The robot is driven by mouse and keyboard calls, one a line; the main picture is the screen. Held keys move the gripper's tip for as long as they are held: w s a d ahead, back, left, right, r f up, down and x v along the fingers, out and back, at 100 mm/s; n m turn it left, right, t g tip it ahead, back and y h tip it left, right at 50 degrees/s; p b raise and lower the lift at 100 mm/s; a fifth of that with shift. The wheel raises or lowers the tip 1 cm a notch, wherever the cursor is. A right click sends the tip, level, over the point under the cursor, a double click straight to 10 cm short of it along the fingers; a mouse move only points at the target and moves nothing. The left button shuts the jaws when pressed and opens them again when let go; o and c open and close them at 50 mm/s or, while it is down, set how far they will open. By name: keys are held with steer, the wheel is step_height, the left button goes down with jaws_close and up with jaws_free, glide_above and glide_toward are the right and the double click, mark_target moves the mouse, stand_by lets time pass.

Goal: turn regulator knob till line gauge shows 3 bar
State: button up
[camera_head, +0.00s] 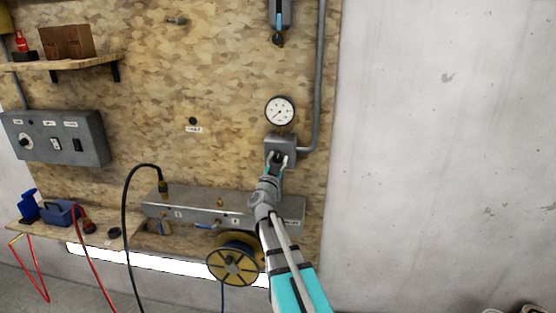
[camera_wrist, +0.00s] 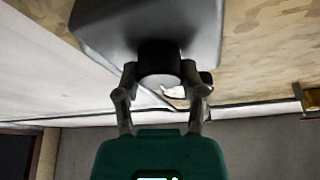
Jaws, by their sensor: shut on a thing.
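The line gauge (camera_head: 280,111) is a round white dial with a dark rim on the wood-chip board, above the grey regulator box (camera_head: 272,148). Its needle is too small to read surely. My gripper (camera_head: 277,160) is at the front of the box, below the gauge. In the wrist view, the dark round regulator knob (camera_wrist: 159,62) sticks out from the grey box (camera_wrist: 150,22). My gripper (camera_wrist: 160,84) is shut on the knob, one finger on each side. The knob is mostly hidden by my gripper in the head view.
A grey pipe (camera_head: 319,85) runs up just right of the gauge. Below are a long grey manifold (camera_head: 190,212) and a yellow reel (camera_head: 233,262). A grey switch box (camera_head: 55,137) and a shelf (camera_head: 75,62) are at left. The white wall at right is clear.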

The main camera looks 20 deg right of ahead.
steer(key=shift+m, duration=0.3)
steer(key=m+g+h+p, duration=0.1)
steer(key=m+g, duration=0.1)
steer(key=m, duration=0.2)
steer(key=shift+r+m, duration=0.15)
steer(key=shift+m, duration=0.15)
steer(key=m+g+p, duration=0.2)
steer(key=m, duration=0.2)
steer(key=shift+m+h, duration=0.3)
steer(key=shift+h, duration=0.1)
steer(key=m+g+p, duration=0.1)
steer(key=m+g, duration=0.1)
steer(key=m, duration=0.2)
steer(key=shift+p, duration=0.4)
steer(key=shift+m+g+y+p, duration=0.45)
steer(key=shift+m+p, duration=0.2)
steer(key=shift+m, duration=0.65)
steer(key=o, duration=1.1)
steer(key=shift+o, duration=0.2)
